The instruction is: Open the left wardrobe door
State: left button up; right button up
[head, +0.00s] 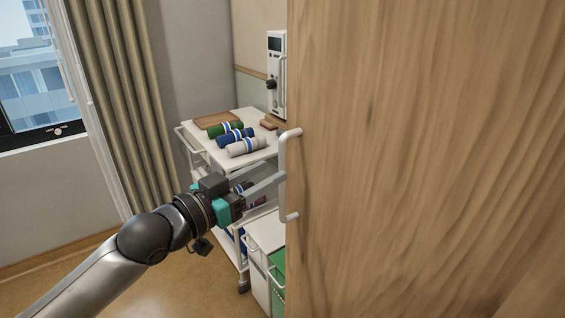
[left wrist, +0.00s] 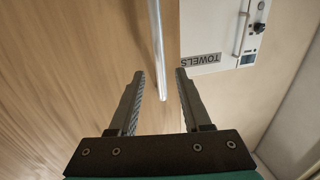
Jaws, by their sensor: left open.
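A large wood-grain wardrobe door (head: 420,160) fills the right of the head view; its face also shows in the left wrist view (left wrist: 60,90). A pale metal bar handle (head: 283,172) stands upright at the panel's left edge. My left gripper (head: 264,183) is open, with its fingers reaching to the handle. In the left wrist view the handle bar (left wrist: 157,50) comes down from the top and its end lies between the two fingertips (left wrist: 160,78). Neither finger visibly presses on it. My right gripper is in neither view.
A white trolley (head: 192,150) with rolled green, blue and grey towels (head: 246,147) stands behind my left gripper. A white cabinet (head: 262,240) is below. A white box labelled TOWELS (left wrist: 208,35) shows in the wrist view. A curtain (head: 120,90) and window are at left; floor there is clear.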

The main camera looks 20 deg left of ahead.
aim_at(280, 166)
pick_arm(q)
jog(key=shift+x, duration=2.45)
grip_shut()
